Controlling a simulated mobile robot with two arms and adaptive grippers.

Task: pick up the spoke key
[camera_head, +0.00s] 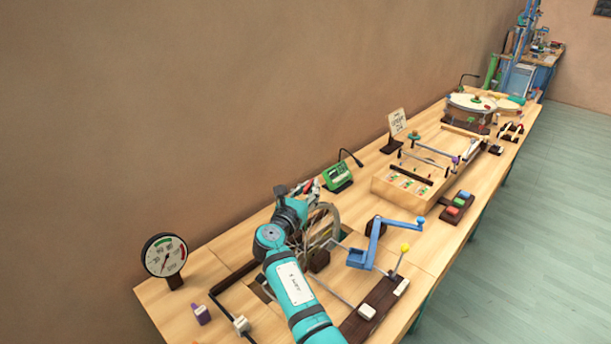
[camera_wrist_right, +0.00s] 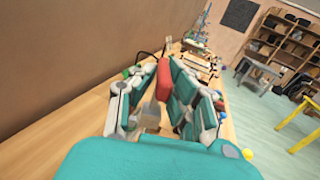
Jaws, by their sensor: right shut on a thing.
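My right arm comes in from the bottom of the head view, and its gripper (camera_head: 311,187) is above the table near a spoked wheel (camera_head: 326,226). In the right wrist view the gripper (camera_wrist_right: 163,85) is shut on the spoke key (camera_wrist_right: 164,76), a small red piece with a grey part towards the palm. The key is held between the teal finger pads, which partly hide it. In the head view the key is too small and covered to make out clearly. My left gripper is not in view.
A dial gauge (camera_head: 165,256) stands at the table's left end. A green meter (camera_head: 337,177) is behind the wheel. A blue crank (camera_head: 366,250) and a dark block with levers (camera_head: 378,308) are to the right. A wooden box (camera_head: 408,186) stands further along. Bare wood (camera_head: 440,246) shows near the front edge.

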